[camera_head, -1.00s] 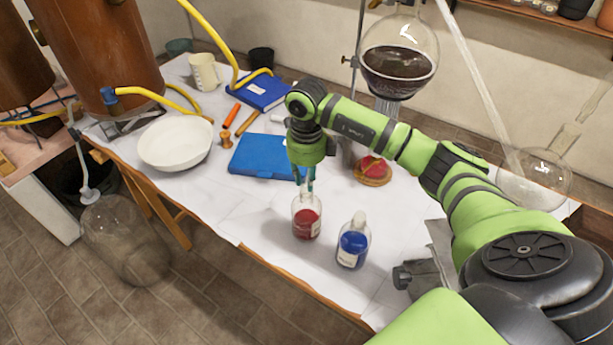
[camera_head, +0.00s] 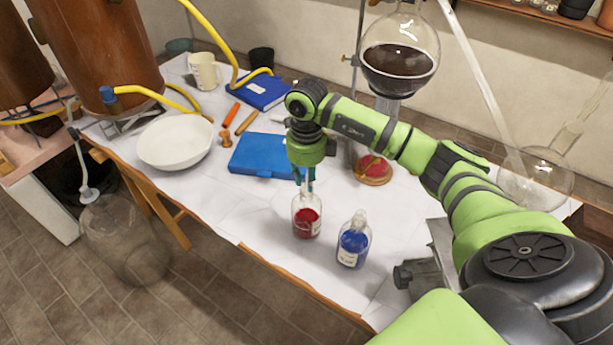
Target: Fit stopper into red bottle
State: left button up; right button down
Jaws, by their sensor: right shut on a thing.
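The red bottle (camera_head: 306,220), a clear glass bottle with red liquid and a pale label, stands upright near the front edge of the table. My right gripper (camera_head: 305,185) points down directly over its neck, with teal fingertips at the bottle's mouth. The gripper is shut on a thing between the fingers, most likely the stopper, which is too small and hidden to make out. I cannot tell whether it sits in the neck. My left gripper is not in view.
A stoppered blue bottle (camera_head: 353,241) stands close right of the red bottle. The white tabletop (camera_head: 240,205) left of the bottles is clear.

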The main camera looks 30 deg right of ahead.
aim_at(306, 181)
jog(key=shift+f+b, duration=0.25)
jog(key=shift+b, duration=0.05)
dwell(0.4)
jog(key=c, duration=0.6)
grip_release()
jog(key=shift+r, duration=0.1)
jog(key=shift+r+p, duration=2.25)
jog(key=shift+r, duration=1.2)
